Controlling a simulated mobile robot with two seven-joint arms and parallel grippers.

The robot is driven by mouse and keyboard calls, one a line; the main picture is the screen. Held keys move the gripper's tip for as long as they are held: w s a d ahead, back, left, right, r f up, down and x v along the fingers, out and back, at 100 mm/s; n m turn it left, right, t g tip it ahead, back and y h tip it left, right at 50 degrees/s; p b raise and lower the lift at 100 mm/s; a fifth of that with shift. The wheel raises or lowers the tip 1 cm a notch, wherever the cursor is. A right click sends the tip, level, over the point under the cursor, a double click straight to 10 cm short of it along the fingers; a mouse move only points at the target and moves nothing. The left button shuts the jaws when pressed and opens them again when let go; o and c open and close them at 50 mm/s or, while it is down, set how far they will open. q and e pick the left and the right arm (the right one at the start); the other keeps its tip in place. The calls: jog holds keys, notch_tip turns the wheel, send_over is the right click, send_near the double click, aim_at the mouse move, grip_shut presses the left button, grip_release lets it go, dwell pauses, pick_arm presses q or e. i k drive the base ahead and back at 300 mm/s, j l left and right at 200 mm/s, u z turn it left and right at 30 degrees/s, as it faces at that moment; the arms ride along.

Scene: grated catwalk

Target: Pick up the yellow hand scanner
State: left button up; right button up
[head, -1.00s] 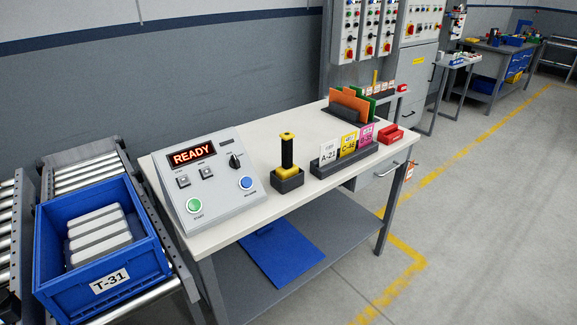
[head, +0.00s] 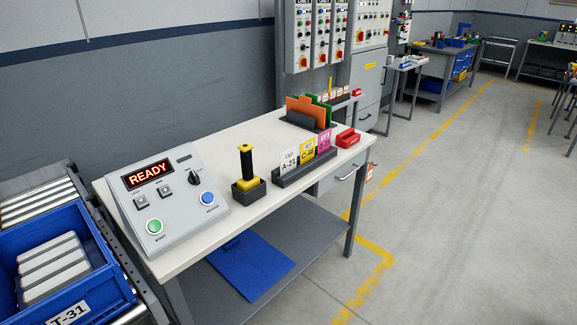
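The yellow hand scanner (head: 246,166) stands upright in a dark holder (head: 250,191) on the white worktable (head: 215,218). Its grip is black, with yellow at the top and the base. It is between the control box and the card rack. Neither of my grippers shows in the head view.
A grey control box (head: 169,197) reading READY stands left of the scanner. A rack (head: 292,176) with labelled cards, a red block (head: 348,138) and an orange folder (head: 306,110) are to the right. A blue crate (head: 108,283) sits on rollers at left. Floor at right is clear.

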aim_at(249, 180)
jog(key=i+l+u, duration=0.15)
jog(key=u, duration=0.25)
jog(key=i+l+u, duration=0.15)
jog(key=u, duration=0.25)
jog(key=i+l+u, duration=0.1)
jog(key=l, duration=0.2)
jog(key=i+l+u, duration=0.1)
jog(key=l, duration=0.2)
jog(key=i+l+u, duration=0.1)
jog(key=l, duration=0.25)
jog(key=i+l, duration=0.1)
jog(key=l, duration=0.2)
jog(key=i+l+u, duration=0.1)
jog(key=l, duration=0.2)
jog(key=i+l, duration=0.1)
jog(key=l, duration=0.2)
